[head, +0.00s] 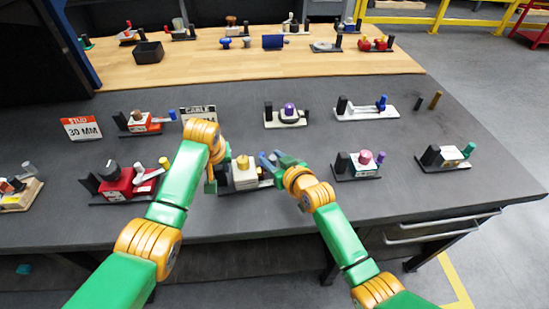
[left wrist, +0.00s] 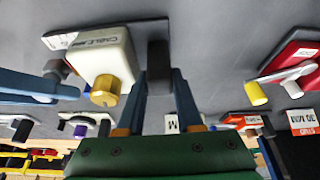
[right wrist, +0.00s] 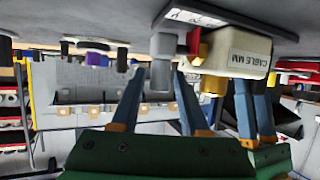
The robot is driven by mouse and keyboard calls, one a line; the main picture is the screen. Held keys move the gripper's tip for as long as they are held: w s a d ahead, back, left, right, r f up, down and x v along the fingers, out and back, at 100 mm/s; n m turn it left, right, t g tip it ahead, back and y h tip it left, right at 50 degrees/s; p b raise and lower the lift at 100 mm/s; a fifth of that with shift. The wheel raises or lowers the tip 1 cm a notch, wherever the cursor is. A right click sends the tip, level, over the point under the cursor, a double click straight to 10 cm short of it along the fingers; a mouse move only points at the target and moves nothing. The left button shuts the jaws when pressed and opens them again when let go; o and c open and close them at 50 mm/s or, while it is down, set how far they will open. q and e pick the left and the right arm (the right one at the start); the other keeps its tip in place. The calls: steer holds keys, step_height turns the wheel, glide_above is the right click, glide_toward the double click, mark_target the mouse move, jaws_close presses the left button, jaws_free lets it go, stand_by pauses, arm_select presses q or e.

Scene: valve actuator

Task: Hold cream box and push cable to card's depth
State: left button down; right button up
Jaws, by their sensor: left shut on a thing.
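The cream box (head: 244,177) with a yellow knob stands on a dark base near the table's front. Its "CABLE MM" label shows in the right wrist view (right wrist: 238,52). My left gripper (head: 211,183) is shut on the black post (left wrist: 158,58) beside the box; the post also shows in the head view. A grey upright plug (right wrist: 161,70) stands at the box's other side, with a red part between them. My right gripper (right wrist: 159,75) is open, with its fingers on either side of the plug and apparent gaps. The CABLE card (head: 198,112) is behind; its number is hidden by my left arm.
A red unit (head: 118,185) stands left of my left gripper, and a pink-knobbed unit (head: 363,165) right of my right one. Several similar units stand farther back. A STUD 30 MM card (head: 81,128) is at the left. Bare grey table lies between units.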

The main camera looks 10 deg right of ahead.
steer(key=shift+o, duration=0.4)
steer(key=v, duration=1.2)
steer(key=shift+s, duration=0.1)
arm_select(q)
steer(key=c, duration=0.5)
jaws_free()
steer(key=shift+w+f, duration=0.1)
steer(key=shift+w, duration=0.05)
